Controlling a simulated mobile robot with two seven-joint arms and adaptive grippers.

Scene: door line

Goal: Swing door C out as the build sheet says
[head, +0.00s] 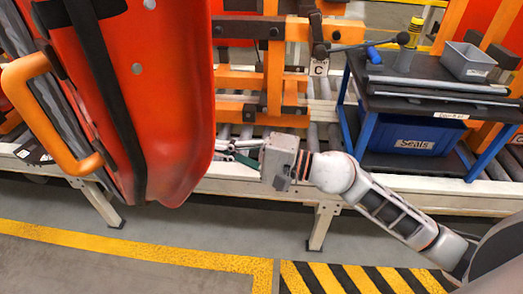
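A large red door panel (175,90) fills the left foreground and hangs tilted, its lower end above the floor. A black strap (104,85) runs down it. An orange loop handle (45,135) is at its left side. My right gripper (233,155) points left, just right of the panel's lower edge. Its fingers are small and overlap the rollers, so their opening and any contact are unclear. My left gripper is out of view.
A roller conveyor (250,185) with pale legs crosses behind the panel. A blue-framed cart (358,125) at right holds a grey bin (466,60), tools and a blue Seals bin (425,138). Yellow lines (140,258) and a striped strip (370,280) mark the clear floor.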

